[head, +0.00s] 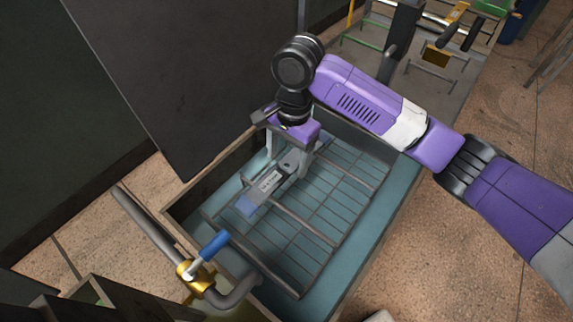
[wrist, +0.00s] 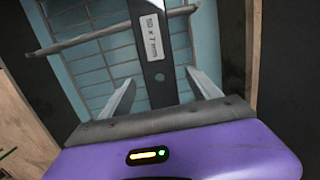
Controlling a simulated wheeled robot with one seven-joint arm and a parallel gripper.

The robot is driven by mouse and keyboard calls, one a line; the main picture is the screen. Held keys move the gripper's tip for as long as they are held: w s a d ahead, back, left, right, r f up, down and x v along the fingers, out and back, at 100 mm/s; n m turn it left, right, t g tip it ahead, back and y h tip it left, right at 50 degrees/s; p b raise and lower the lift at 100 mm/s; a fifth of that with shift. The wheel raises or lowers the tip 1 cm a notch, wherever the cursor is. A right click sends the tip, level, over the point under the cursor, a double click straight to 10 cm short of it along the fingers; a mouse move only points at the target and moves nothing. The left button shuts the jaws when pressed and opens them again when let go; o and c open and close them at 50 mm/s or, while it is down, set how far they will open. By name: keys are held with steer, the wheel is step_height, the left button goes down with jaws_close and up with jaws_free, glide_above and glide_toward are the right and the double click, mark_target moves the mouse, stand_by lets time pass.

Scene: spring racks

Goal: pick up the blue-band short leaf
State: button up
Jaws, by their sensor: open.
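The blue-band short leaf (head: 268,184) is a flat grey bar with a white label and a blue end at its lower left in the head view. It lies on a wire rack in a tray. In the wrist view the leaf (wrist: 152,62) runs up the middle, its label reading roughly "50 x 7 mm"; its blue band is not clear there. My gripper (head: 297,160) is over the leaf's upper right part. In the wrist view my gripper (wrist: 160,80) is open, with one finger on each side of the leaf. I cannot tell whether either finger touches it.
The wire rack (head: 325,215) sits in a blue-floored tray (head: 375,215) with raised walls. A bent grey pipe with a brass valve (head: 193,272) and blue handle (head: 214,244) stands at the near left. A dark panel (head: 190,80) rises behind the tray.

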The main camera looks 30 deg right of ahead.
steer(key=shift+f, duration=0.6)
steer(key=shift+a, duration=0.1)
jaws_close()
steer(key=shift+r, duration=0.15)
